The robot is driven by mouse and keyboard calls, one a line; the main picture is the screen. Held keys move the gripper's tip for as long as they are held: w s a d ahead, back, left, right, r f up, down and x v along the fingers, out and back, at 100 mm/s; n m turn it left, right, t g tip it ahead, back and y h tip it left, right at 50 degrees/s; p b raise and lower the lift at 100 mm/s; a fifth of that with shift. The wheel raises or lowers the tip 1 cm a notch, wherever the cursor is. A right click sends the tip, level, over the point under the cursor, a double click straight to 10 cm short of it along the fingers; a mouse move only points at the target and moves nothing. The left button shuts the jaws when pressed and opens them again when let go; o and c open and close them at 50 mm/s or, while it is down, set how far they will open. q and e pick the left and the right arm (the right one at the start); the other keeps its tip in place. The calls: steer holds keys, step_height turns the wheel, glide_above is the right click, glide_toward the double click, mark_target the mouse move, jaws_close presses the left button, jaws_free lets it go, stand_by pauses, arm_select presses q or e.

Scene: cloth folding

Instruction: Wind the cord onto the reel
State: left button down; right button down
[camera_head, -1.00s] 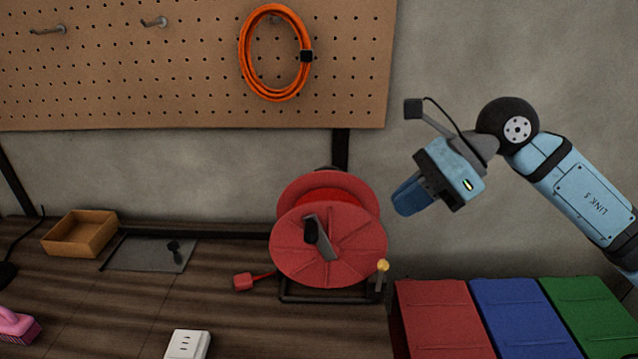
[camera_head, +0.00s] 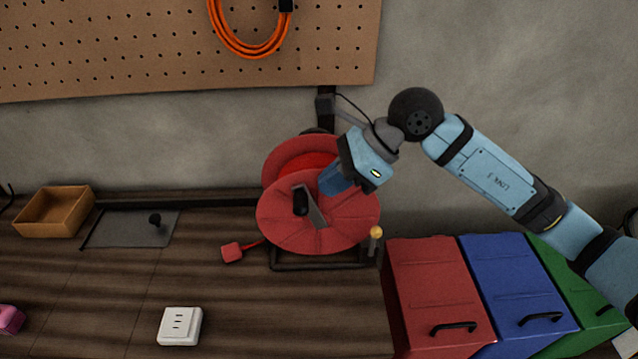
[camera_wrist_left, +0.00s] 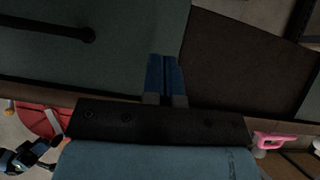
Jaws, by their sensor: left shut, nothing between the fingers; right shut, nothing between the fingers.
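The red reel (camera_head: 345,228) stands in a black frame at the back of the bench, with a black crank handle (camera_head: 302,203) on its front disc. A short red cord (camera_head: 253,244) with a red plug (camera_head: 232,252) comes out at its lower left and lies on the bench. My right gripper (camera_head: 328,182) is shut, its blue fingers just in front of the upper part of the front disc; I cannot tell whether they touch it. In the left wrist view my left gripper (camera_wrist_left: 165,70) is shut and empty. The reel's edge (camera_wrist_left: 40,120) shows at lower left there.
A white socket block (camera_head: 180,326) lies on the bench front. An open cardboard box (camera_head: 54,211) and a grey mat (camera_head: 115,232) are at the left. Red (camera_head: 430,285), blue (camera_head: 510,280) and green bins stand at the right. An orange cord coil (camera_head: 250,50) hangs on the pegboard.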

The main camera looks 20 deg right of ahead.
steer(key=shift+a+r+x, duration=0.1)
steer(key=shift+x, duration=0.5)
steer(key=shift+a+r+x, duration=0.1)
steer(key=shift+x, duration=0.5)
